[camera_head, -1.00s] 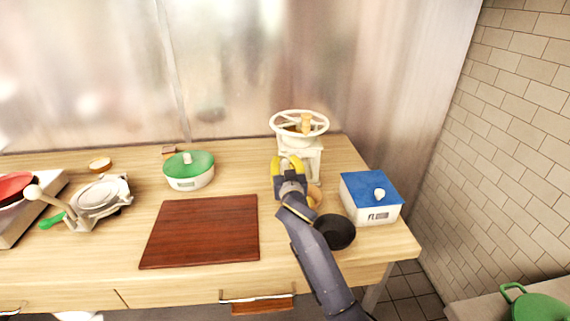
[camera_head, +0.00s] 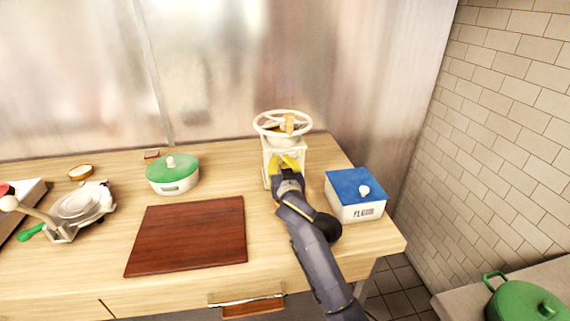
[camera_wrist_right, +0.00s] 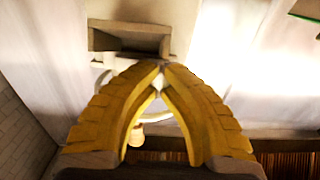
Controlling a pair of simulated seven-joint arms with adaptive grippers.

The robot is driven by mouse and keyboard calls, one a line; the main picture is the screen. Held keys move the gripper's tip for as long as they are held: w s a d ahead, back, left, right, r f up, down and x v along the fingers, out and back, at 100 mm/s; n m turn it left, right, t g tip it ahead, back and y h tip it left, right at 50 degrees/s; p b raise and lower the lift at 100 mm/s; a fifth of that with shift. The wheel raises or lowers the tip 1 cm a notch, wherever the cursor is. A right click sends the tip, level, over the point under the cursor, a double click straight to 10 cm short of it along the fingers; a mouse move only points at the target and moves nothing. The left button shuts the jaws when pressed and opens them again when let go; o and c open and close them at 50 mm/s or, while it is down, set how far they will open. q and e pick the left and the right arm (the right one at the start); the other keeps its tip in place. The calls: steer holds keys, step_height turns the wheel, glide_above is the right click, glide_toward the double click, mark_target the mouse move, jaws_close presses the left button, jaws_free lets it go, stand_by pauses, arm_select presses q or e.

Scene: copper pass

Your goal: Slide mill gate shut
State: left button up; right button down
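The white mill (camera_head: 270,158) stands at the back right of the table, with a white handwheel (camera_head: 258,128) and a wooden knob on top. In the right wrist view, a dark rectangular opening (camera_wrist_right: 130,40) shows in its pale body. I cannot clearly make out the gate. My right gripper (camera_head: 287,161) is at the mill's front and covers part of it. In the wrist view its yellow fingertips (camera_wrist_right: 160,66) meet, with nothing visible between them. I cannot tell whether they touch the mill. My left gripper is out of view.
A brown board (camera_head: 188,236) and green-lidded pot (camera_head: 172,182) lie left. A tiled wall (camera_head: 490,140) bounds the right.

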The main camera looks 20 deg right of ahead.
steer(key=shift+d, duration=0.25)
steer(key=c, duration=1.2)
jaws_free()
steer(key=shift+c, duration=0.2)
steer(key=shift+a, duration=0.1)
